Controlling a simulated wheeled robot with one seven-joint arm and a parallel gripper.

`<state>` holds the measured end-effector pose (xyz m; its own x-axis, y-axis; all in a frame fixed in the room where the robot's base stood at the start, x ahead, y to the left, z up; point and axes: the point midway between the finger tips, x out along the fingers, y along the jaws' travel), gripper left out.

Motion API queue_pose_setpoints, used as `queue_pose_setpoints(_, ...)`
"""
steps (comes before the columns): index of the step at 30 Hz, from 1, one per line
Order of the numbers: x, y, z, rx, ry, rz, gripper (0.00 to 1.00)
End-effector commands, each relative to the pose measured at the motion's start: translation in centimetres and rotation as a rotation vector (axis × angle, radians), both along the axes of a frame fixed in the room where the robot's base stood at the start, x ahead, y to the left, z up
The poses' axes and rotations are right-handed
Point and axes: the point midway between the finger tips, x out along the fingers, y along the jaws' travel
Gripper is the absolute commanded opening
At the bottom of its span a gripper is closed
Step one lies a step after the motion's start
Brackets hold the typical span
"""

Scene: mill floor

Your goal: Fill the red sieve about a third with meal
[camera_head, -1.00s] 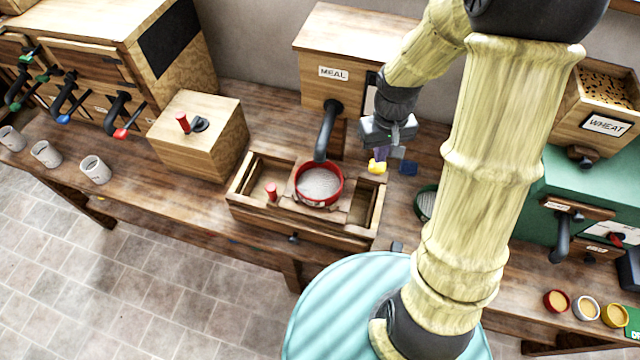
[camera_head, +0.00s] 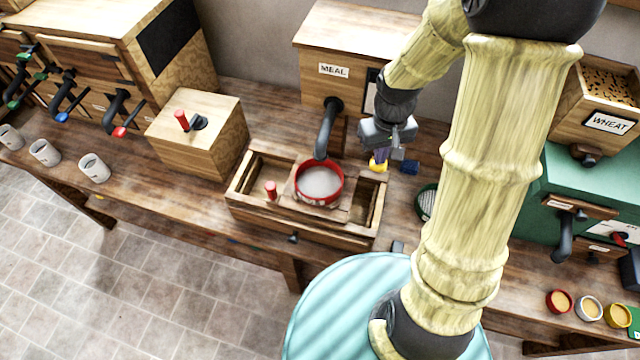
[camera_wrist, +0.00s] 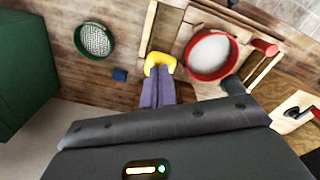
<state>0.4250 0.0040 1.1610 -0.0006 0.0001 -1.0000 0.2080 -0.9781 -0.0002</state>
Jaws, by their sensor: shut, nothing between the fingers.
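The red sieve (camera_head: 336,197) sits in a wooden frame under the black spout (camera_head: 325,132) of the bin marked MEAL (camera_head: 313,65). Pale meal (camera_head: 318,181) covers its mesh, its surface below the rim; the exact depth is hard to judge. The sieve and meal also show in the wrist view (camera_wrist: 212,52). My gripper (camera_head: 381,158) is shut and empty, right of the spout. Its purple fingers (camera_wrist: 158,92) point at a yellow curved piece (camera_wrist: 157,60) and appear to touch it or lie very close. Whether meal is flowing cannot be told.
A small blue block (camera_head: 409,168) is right of my fingers. A green-rimmed sieve (camera_wrist: 95,40) lies farther right on the bench.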

Motion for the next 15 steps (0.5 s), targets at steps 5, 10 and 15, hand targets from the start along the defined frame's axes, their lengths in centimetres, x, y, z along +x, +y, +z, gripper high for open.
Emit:
queue_pose_setpoints(5, 0.0, 0.0, -0.9, 0.0, 0.001, 0.0, 0.0)
queue_pose_setpoints(10, 0.0, 0.0, -1.6, 0.0, 0.0, 0.0, 0.0)
queue_pose_setpoints(15, 0.0, 0.0, -2.3, 0.0, 0.0, 0.0, 0.0)
